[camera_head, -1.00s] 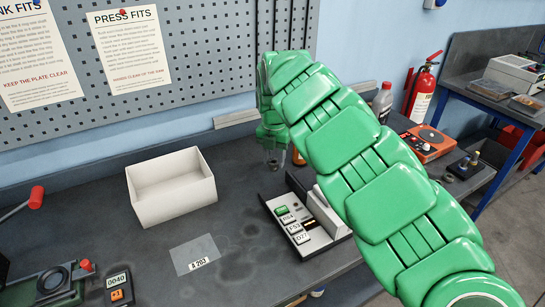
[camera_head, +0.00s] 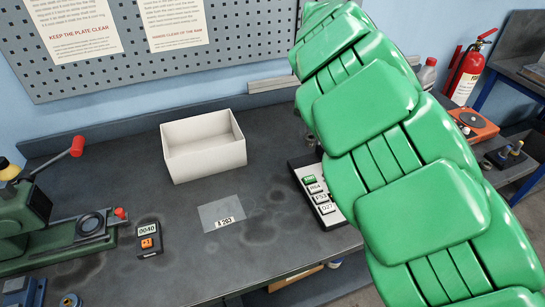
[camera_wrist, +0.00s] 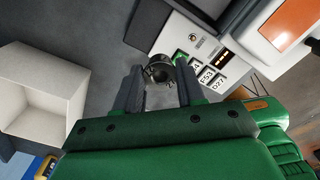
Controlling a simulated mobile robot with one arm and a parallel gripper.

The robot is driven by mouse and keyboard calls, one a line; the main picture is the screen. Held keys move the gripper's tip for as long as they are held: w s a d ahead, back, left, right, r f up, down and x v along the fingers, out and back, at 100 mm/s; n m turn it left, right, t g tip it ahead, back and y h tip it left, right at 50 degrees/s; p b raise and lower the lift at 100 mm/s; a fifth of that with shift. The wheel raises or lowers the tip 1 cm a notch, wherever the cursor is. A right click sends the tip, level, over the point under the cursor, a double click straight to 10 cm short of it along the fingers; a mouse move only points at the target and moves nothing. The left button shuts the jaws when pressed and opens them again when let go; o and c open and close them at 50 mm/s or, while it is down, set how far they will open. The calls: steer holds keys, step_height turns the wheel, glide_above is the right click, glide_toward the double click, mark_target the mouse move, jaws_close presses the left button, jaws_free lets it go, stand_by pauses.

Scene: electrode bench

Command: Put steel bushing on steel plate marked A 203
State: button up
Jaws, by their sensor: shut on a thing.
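The steel plate (camera_head: 217,207), a thin grey square with a label that reads A 203, lies flat on the bench in the head view. Nothing stands on it. My gripper (camera_wrist: 159,80) shows in the wrist view with its fingers shut on a small dark, round metal piece, apparently the steel bushing (camera_wrist: 158,69). Its far side and any gap below it are hard to tell. The gripper is close to the labelled device.
A white open box (camera_head: 204,158) stands behind the plate. The labelled device (camera_head: 318,193) is to the plate's right. An orange-buttoned meter (camera_head: 149,239) and a green press (camera_head: 62,236) with a red-knobbed lever are to the left. The bench around the plate is clear.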

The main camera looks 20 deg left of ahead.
steer(key=s+a+r, duration=0.2)
steer(key=s, duration=0.5)
steer(key=s+a+r, duration=0.2)
steer(key=s+a, duration=0.1)
steer(key=s, duration=0.3)
steer(key=s+f+n, duration=0.1)
steer(key=s+f, duration=0.1)
steer(key=s, duration=0.7)
steer(key=s+f, duration=0.2)
steer(key=s, duration=0.7)
glide_toward(221, 211)
steer(key=shift+s+d+f, duration=0.4)
steer(key=shift+d, duration=0.3)
steer(key=shift+w+a+f, duration=0.4)
steer(key=shift+a+f, duration=0.2)
steer(key=shift+f, duration=1.7)
steer(key=shift+f, duration=0.15)
